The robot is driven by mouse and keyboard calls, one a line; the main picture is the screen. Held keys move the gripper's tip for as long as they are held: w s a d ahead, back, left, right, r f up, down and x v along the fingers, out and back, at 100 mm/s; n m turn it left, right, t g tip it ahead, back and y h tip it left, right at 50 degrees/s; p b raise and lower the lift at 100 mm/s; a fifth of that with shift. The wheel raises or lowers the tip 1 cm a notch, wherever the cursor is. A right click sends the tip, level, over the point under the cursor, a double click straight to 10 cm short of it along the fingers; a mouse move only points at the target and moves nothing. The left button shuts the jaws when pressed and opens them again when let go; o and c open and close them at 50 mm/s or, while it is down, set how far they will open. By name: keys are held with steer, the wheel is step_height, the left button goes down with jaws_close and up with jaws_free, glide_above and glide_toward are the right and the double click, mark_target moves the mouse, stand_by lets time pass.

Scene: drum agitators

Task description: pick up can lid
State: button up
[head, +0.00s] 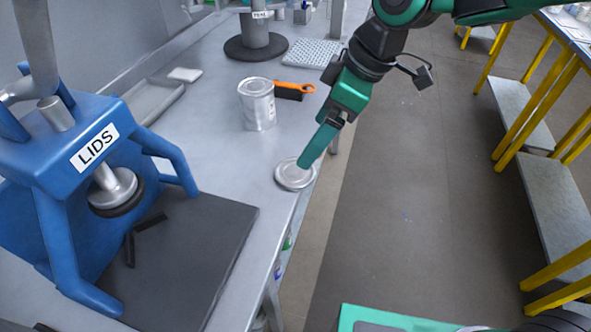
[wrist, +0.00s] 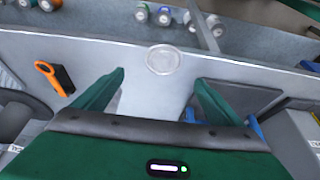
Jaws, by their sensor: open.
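The can lid (head: 294,175) is a round silver disc lying flat near the right edge of the grey workbench. In the wrist view the lid (wrist: 163,60) shows beyond my fingertips, roughly centred between them. My gripper (head: 303,164) is open and empty, with its green fingers pointing down at the lid and covering part of it in the head view. In the wrist view my gripper (wrist: 158,78) has its two fingers wide apart. I cannot tell whether a fingertip touches the lid.
A silver can (head: 258,104) stands behind the lid. An orange-handled brush (head: 291,90) lies beyond it. The blue press marked LIDS (head: 92,150) stands at left on a dark mat (head: 190,250). Bare bench lies between mat and can. The bench edge is close beside the lid.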

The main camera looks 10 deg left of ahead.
glide_toward(296, 171)
steer(key=shift+w+a+f, duration=0.2)
steer(key=shift+a+f, duration=0.15)
steer(key=shift+f, duration=0.15)
steer(key=shift+w+a+f, duration=0.15)
steer(key=shift+a+f, duration=0.2)
steer(key=shift+f, duration=0.2)
steer(key=x, duration=0.4)
steer(key=shift+s+d+f, duration=0.1)
steer(key=shift+s+d, duration=0.15)
steer(key=shift+s, duration=0.1)
steer(key=shift+a+f, duration=0.2)
steer(key=shift+f, duration=0.3)
steer(key=c, duration=1.1)
